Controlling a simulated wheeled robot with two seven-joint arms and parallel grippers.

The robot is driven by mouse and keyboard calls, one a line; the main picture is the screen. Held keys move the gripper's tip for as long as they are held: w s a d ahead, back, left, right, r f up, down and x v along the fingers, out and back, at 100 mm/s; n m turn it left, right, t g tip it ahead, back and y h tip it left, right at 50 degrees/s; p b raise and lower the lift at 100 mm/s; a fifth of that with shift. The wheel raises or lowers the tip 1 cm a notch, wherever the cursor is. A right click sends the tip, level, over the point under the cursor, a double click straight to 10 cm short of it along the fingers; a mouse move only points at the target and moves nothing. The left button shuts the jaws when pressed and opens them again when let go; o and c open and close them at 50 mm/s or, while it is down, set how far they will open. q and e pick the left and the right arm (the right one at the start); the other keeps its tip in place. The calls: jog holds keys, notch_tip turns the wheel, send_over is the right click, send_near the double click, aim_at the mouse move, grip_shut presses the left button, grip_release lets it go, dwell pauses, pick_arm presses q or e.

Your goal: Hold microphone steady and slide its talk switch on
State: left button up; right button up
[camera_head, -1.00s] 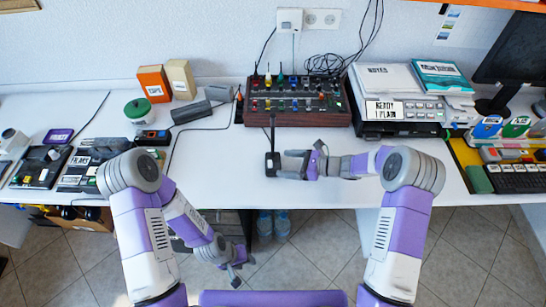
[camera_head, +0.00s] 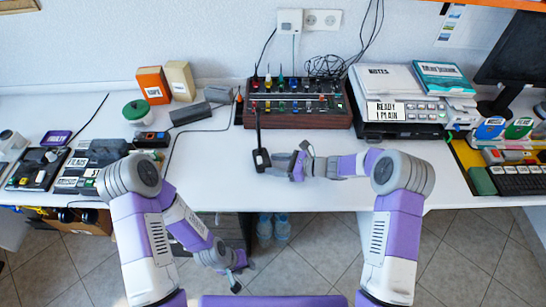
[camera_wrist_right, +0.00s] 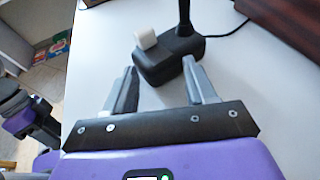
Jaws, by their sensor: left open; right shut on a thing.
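The microphone has a black base (camera_head: 261,159) and a thin upright black stem (camera_head: 257,125). It is near the middle of the desk, in front of the mixer. My right gripper (camera_head: 270,163) is shut on the base from the right. In the right wrist view the base (camera_wrist_right: 168,64) is between the fingertips of my right gripper (camera_wrist_right: 161,68). A white block (camera_wrist_right: 145,37) sits on the base; I cannot tell its switch position. My left gripper (camera_head: 233,273) is open and empty, low in front of the desk edge, away from the microphone.
A wood-sided mixer (camera_head: 292,120) with coloured knobs stands behind the microphone. A printer (camera_head: 400,130) with papers is to its right. Grey boxes (camera_head: 190,112) and a cable lie to the left. The desk is clear around the microphone's left and front.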

grip_shut()
jog(key=o, duration=0.8)
grip_release()
jog(key=shift+c, duration=0.2)
pick_arm(q)
jog(key=shift+o, duration=0.4)
